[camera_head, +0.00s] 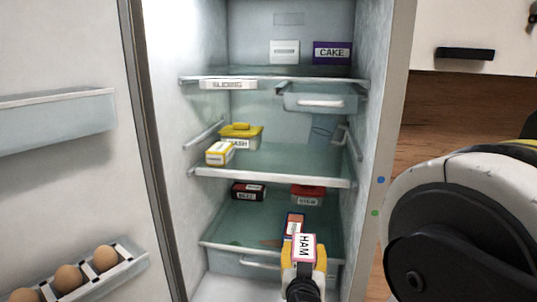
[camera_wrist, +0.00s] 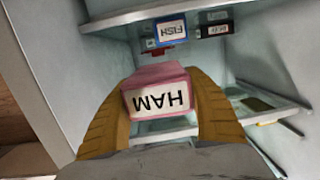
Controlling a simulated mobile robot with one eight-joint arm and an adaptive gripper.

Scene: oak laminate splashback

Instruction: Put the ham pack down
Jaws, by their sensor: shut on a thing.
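The ham pack (camera_head: 304,246), a pink box with a white HAM label, is in my gripper (camera_head: 303,262) in front of the lowest glass shelf (camera_head: 228,222) of the open fridge. In the wrist view the ham pack (camera_wrist: 161,98) sits between the two yellow fingers of my gripper (camera_wrist: 163,90), which are shut on its sides. The label reads upside down there. In the head view the pack overlaps the shelf's front edge; I cannot tell its height above the shelf. Its underside is hidden.
Just behind the ham stands a small labelled pack (camera_head: 293,222). A dark box (camera_head: 248,191) and a red-lidded STEW tub (camera_head: 308,194) stand farther back. The wrist view shows a blue FISH pack (camera_wrist: 171,31). The shelf's left front looks clear. The door holds eggs (camera_head: 69,277).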

